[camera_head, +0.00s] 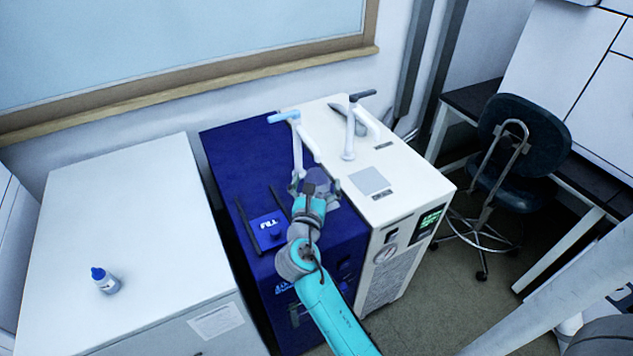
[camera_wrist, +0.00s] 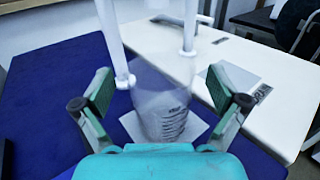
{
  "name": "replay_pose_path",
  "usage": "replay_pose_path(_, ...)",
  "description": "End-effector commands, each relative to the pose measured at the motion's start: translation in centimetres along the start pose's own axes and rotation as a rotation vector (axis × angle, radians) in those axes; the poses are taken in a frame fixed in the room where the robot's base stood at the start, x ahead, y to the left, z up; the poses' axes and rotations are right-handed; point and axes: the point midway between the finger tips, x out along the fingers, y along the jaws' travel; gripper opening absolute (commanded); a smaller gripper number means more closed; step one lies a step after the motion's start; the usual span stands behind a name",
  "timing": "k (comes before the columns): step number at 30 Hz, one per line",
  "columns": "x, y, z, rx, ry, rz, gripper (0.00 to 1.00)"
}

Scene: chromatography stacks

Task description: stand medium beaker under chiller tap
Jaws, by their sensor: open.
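In the wrist view the beaker (camera_wrist: 163,112) is clear, with dark graduation marks. It looks upright on a white square pad on the blue top. My gripper (camera_wrist: 162,88) is open, with one finger on each side of the beaker; a gap shows at each finger. A white tap pipe (camera_wrist: 112,40) comes down to the beaker's upper left, and a second white pipe (camera_wrist: 189,30) ends behind its rim. In the head view my gripper (camera_head: 313,188) is over the blue cabinet, beside the blue-handled tap (camera_head: 285,117). The beaker is not clear there.
The white chiller (camera_head: 415,185) with a green display stands right of the blue cabinet (camera_head: 232,155), with a dark-handled tap (camera_head: 350,130) on top. A white cabinet (camera_head: 130,220) at left carries a small blue-capped bottle (camera_head: 105,281). A dark chair (camera_head: 520,140) stands at right.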

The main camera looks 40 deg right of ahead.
Motion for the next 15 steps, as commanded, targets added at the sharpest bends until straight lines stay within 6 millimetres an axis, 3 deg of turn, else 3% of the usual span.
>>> replay_pose_path(5, -0.1, 0.0, 0.3, 0.000, 0.000, 0.001, 0.97)
replay_pose_path(8, -1.2, 0.1, 0.2, 0.000, 0.000, 0.003, 0.97)
replay_pose_path(15, -5.9, 0.1, 0.2, -0.001, 0.000, 0.006, 0.97)
